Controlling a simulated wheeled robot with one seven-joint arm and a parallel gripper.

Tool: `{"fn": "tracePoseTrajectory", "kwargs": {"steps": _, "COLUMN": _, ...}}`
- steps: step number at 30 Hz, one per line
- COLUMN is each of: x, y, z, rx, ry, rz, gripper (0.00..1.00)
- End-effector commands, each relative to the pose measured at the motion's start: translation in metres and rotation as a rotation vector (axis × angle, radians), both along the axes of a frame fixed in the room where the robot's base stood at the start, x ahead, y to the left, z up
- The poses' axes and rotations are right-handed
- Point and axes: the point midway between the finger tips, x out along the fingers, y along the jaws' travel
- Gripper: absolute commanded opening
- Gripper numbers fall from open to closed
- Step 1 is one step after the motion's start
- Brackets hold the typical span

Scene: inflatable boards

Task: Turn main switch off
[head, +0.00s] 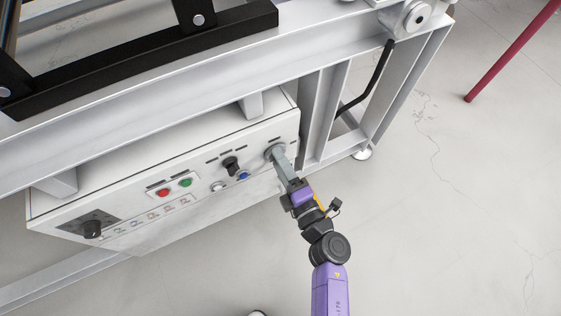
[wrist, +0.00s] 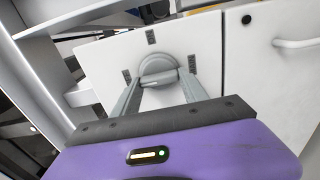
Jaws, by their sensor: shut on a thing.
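A white control panel box (head: 205,212) hangs under a grey steel frame. At its right end is a round grey knob (head: 272,150), also seen in the wrist view (wrist: 157,64). My gripper (head: 279,158) is shut on this knob, one finger on each side of its grip bar in the wrist view (wrist: 159,78). The fingers hide part of the knob. Small dark label marks sit above it and at both sides. A large black rotary knob (head: 91,229) on a dark plate is at the panel's left end, apart from my gripper.
Beside the held knob are a blue button (head: 243,175) and a black selector (head: 231,163). Further left are green (head: 186,182) and red (head: 163,192) buttons. A steel beam (head: 150,80) overhangs the panel. The floor to the right is clear around a red pole (head: 512,50).

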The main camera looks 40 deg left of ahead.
Motion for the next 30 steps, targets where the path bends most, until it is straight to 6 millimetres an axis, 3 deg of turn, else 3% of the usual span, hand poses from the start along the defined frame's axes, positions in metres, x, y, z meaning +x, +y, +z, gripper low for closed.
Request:
{"fn": "tracePoseTrajectory", "kwargs": {"steps": 14, "x": -0.0026, "y": 0.0011, "z": -0.0010, "rx": -0.007, "ry": -0.014, "rz": 0.006, "gripper": 0.10}}
{"fn": "tracePoseTrajectory", "kwargs": {"steps": 15, "x": -0.0026, "y": 0.0011, "z": -0.0010, "rx": -0.007, "ry": -0.014, "rz": 0.006, "gripper": 0.55}}
{"fn": "tracePoseTrajectory", "kwargs": {"steps": 18, "x": -0.0023, "y": 0.0008, "z": -0.0010, "rx": -0.007, "ry": -0.013, "rz": 0.005, "gripper": 0.73}}
{"fn": "tracePoseTrajectory", "kwargs": {"steps": 30, "x": -0.0029, "y": -0.0059, "z": 0.0003, "rx": -0.006, "ry": -0.012, "rz": 0.001, "gripper": 0.73}}
